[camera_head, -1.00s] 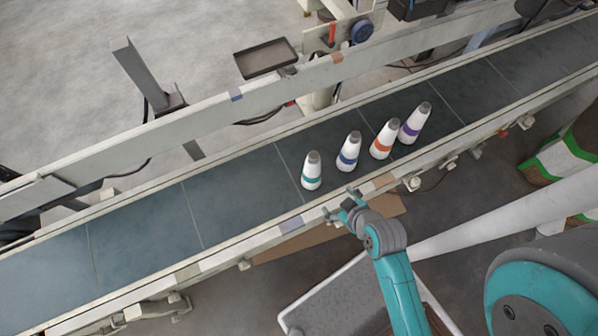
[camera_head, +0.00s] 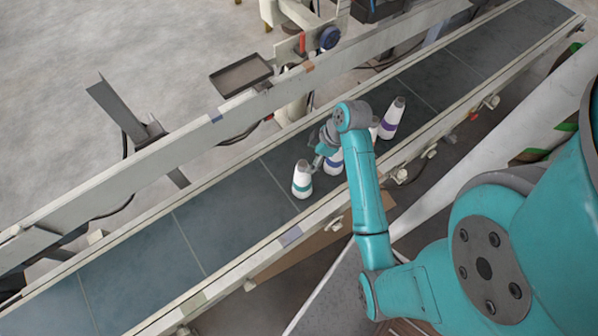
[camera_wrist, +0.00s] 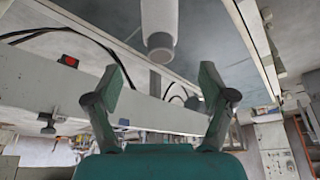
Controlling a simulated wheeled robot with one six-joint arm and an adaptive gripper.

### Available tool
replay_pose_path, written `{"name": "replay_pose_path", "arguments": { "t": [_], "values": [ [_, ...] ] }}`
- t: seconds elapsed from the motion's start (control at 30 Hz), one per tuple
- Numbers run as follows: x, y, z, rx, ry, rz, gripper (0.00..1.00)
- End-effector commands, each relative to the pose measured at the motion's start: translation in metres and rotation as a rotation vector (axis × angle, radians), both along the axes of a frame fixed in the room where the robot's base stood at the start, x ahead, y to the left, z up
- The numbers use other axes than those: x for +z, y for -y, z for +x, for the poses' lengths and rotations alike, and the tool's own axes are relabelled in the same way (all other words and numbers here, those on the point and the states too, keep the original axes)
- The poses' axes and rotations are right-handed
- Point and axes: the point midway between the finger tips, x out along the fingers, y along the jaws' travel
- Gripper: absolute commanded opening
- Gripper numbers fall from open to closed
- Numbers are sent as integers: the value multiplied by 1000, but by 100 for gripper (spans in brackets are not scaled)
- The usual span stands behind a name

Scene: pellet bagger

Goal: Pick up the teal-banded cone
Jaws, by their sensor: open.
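The teal-banded cone (camera_head: 302,180) is white with a grey tip and stands upright on the belt in the head view. My gripper (camera_head: 319,162) is just to its upper right, close to its tip, between it and the blue-banded cone (camera_head: 335,162). In the wrist view my gripper (camera_wrist: 163,76) is open, with nothing between its fingers. A white cone with a grey end (camera_wrist: 159,28) shows beyond the fingertips there; its band is out of view, so I cannot tell which cone it is.
The purple-banded cone (camera_head: 392,118) stands farther up the belt. Another cone (camera_head: 374,128) beside it is mostly hidden by my arm. The conveyor belt (camera_head: 235,220) is clear left of the teal-banded cone. Raised rails (camera_head: 120,182) border it.

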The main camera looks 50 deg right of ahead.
Motion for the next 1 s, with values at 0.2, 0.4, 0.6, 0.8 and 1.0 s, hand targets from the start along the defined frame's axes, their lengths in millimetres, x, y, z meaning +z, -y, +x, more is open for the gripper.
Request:
{"name": "replay_pose_path", "arguments": {
  "t": [0.2, 0.4, 0.6, 0.8, 1.0],
  "values": [
    [-31, -8, 10, 1, -3, 1, 82],
    [-42, -10, 14, -1, -1, 0, 82],
    [-64, -16, 23, 0, -3, 1, 82],
    [-85, -20, 31, -1, -2, 1, 82],
    [-88, -21, 32, -2, 0, 0, 82]
  ]
}}
